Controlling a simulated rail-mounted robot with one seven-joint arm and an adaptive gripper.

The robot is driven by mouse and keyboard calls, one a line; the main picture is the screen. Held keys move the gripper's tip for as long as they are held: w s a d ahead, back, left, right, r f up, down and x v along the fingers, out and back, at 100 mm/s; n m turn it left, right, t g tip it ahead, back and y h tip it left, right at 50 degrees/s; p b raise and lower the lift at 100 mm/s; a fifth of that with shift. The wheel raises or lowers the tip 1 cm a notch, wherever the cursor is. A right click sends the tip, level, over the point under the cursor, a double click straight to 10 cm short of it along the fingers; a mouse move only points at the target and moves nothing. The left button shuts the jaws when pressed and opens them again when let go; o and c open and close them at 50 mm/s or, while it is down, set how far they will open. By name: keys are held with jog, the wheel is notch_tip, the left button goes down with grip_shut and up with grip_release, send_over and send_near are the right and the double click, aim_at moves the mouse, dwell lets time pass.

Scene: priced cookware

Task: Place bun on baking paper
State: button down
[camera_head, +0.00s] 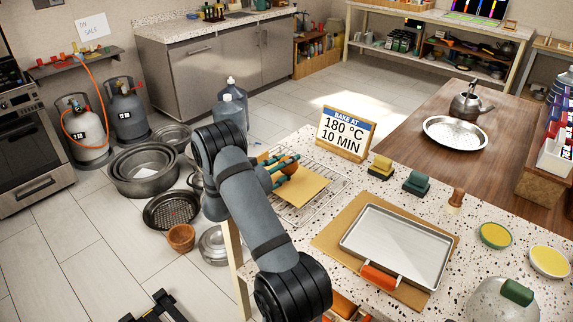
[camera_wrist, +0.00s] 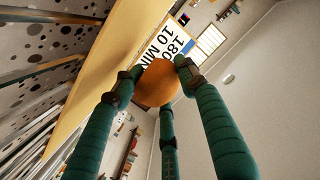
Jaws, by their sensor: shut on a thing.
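The round, orange-brown bun (camera_wrist: 157,84) sits between the teal fingertips of my gripper (camera_wrist: 158,70) in the wrist view. My gripper (camera_head: 283,168) is shut on it, with fingers on several sides. In the head view the bun is mostly hidden by the fingers and my arm. The tan baking paper (camera_head: 308,191) lies on a wire rack at the left end of the speckled counter, and my gripper is over its back left part. The paper shows as a pale yellow band in the wrist view (camera_wrist: 100,62). I cannot tell whether the bun touches it.
A sign (camera_head: 346,133) reading "BAKE AT 180 °C 10 MIN" stands just behind the wire rack (camera_head: 327,158). A metal tray (camera_head: 398,245) with orange grips lies to the right on a board. Sponges (camera_head: 381,165) stand behind it. Pots (camera_head: 145,168) are on the floor at left.

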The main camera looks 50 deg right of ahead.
jog(key=shift+f, duration=0.1)
jog(key=shift+f+b, duration=0.35)
jog(key=shift+b, duration=0.15)
jog(key=shift+f, duration=0.2)
jog(key=c, duration=1.5)
grip_release()
jog(key=o, duration=0.4)
jog(key=shift+o, duration=0.4)
jog(key=shift+s, duration=0.1)
